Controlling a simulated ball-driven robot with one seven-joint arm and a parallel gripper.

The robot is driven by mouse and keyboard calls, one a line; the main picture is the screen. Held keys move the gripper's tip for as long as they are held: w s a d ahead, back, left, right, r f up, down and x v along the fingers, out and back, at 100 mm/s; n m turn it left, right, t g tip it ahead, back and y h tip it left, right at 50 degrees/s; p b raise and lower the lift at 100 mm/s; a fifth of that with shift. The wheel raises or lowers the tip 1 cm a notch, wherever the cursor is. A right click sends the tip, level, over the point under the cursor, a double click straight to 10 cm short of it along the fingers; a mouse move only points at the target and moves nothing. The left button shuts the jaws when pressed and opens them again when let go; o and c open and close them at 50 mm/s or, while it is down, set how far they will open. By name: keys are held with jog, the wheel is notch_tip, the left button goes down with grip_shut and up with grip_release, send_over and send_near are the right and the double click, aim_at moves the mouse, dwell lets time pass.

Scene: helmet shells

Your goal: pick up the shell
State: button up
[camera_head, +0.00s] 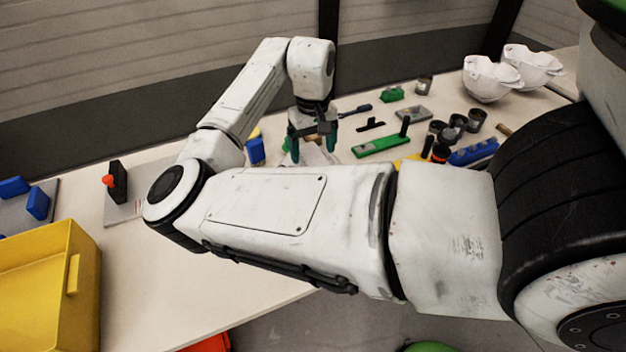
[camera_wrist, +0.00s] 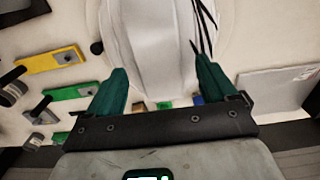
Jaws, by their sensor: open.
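My gripper (camera_head: 312,133) points down over the table, with its two green fingers spread. In the wrist view my gripper (camera_wrist: 162,68) is open, one finger on either side of a smooth white shell (camera_wrist: 150,45). The shell fills the top middle of that view, with dark cords along its right side. Whether the fingers touch it I cannot tell. In the head view only a bit of the white shell (camera_head: 318,156) shows below the fingers; my arm hides the rest. Two other white shells (camera_head: 490,78) (camera_head: 533,65) stand at the back right of the table.
Green block (camera_head: 381,145), grey cups (camera_head: 474,119) and blue block (camera_head: 474,152) lie right of my gripper. A blue piece (camera_head: 255,150) stands close on its left. A red-knobbed black post (camera_head: 117,180) and yellow bin (camera_head: 45,285) are at left.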

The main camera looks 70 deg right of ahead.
jog(key=shift+f, duration=0.75)
jog(key=shift+c, duration=0.3)
grip_shut()
